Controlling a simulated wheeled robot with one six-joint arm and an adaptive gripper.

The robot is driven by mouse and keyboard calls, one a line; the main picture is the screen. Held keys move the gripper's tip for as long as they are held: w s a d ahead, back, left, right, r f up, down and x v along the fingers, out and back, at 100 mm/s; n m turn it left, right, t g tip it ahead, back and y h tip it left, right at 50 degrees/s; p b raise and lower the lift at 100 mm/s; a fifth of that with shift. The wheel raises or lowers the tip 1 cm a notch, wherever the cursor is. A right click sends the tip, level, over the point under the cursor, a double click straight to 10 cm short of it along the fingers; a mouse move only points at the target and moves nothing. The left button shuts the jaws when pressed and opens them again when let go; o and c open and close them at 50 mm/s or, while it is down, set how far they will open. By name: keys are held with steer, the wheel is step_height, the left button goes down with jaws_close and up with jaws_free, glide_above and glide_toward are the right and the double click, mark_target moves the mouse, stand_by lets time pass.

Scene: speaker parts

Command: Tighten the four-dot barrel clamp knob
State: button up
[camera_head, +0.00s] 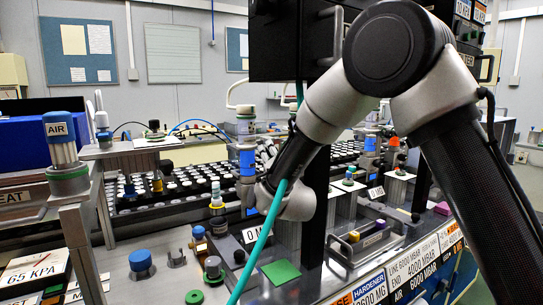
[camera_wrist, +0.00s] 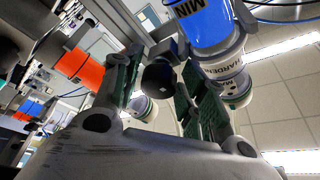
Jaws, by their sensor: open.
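My gripper (camera_wrist: 160,85) is open in the wrist view, with green pads on both fingers. A dark round knob (camera_wrist: 159,77) shows between the fingers, with a gap on each side. I cannot tell whether it lies between the pads or beyond them. No four-dot mark can be made out on it. A blue and white barrel (camera_wrist: 215,50) marked HARDENER is behind the right finger. In the head view, a barrel with a blue band (camera_head: 247,160) stands beside my wrist. My arm hides most of the gripper and the knob there.
An orange cylinder (camera_wrist: 78,68) is left of the fingers in the wrist view. In the head view, a black box (camera_head: 290,45) is above my forearm. Racks of small bottles (camera_head: 180,185) fill the back. An AIR cylinder (camera_head: 62,150) and a blue knob (camera_head: 140,260) are at left.

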steer(key=shift+c, duration=0.2)
steer(key=c, duration=0.7)
steer(key=shift+s+r+m+h, duration=0.15)
steer(key=shift+m+h, duration=0.35)
steer(key=shift+m, duration=0.6)
steer(key=shift+m+g, duration=0.4)
steer(key=shift+m, duration=0.2)
steer(key=o, duration=0.7)
steer(key=shift+o, duration=0.2)
